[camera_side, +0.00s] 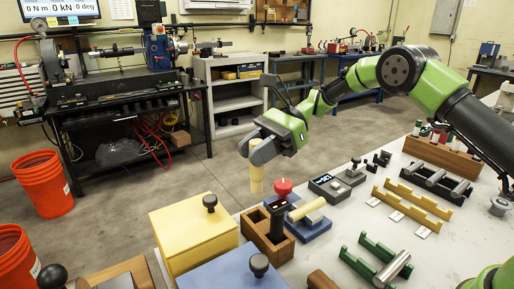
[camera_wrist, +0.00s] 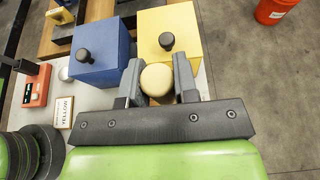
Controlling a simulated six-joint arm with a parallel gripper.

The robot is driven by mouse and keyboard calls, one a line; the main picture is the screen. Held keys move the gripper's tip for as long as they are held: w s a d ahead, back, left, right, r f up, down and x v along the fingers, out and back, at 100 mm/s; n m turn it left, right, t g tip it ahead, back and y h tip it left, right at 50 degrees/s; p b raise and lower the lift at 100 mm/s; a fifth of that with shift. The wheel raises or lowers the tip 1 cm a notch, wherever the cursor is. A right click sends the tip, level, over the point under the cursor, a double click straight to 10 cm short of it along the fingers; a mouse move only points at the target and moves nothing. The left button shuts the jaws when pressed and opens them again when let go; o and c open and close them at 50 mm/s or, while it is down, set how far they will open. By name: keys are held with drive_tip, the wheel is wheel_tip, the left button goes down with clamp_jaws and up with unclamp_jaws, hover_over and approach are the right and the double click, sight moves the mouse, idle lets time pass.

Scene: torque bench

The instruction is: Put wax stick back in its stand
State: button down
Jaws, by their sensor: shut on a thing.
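The wax stick (camera_side: 256,179) is a pale yellow cylinder, held upright in the side view. My gripper (camera_side: 255,148) is shut on its upper part, and the stick hangs above the bench's near left area. In the wrist view the round end of the wax stick (camera_wrist: 156,80) shows between both fingers of my gripper (camera_wrist: 157,84). A yellow V-shaped cradle (camera_side: 412,204) stands empty on the bench. A wooden rack (camera_side: 440,158) at the back holds several small coloured-top items. I cannot tell which one is the stick's stand.
A yellow box (camera_side: 190,238) and a blue box (camera_side: 230,275), both with black knobs, stand at the near left. A wooden two-bay box (camera_side: 280,252) stands beside a blue device (camera_side: 312,228) with another pale cylinder (camera_side: 307,209).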

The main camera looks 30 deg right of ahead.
sight(255, 192)
drive_tip(key=shift+f, duration=2.75)
drive_tip(key=shift+f, duration=0.4)
drive_tip(key=shift+f, duration=0.2)
drive_tip(key=shift+f, duration=0.25)
drive_tip(key=shift+f, duration=0.3)
drive_tip(key=shift+f, duration=0.15)
drive_tip(key=shift+f, duration=0.45)
drive_tip(key=shift+f, duration=0.3)
drive_tip(key=shift+f, duration=0.3)
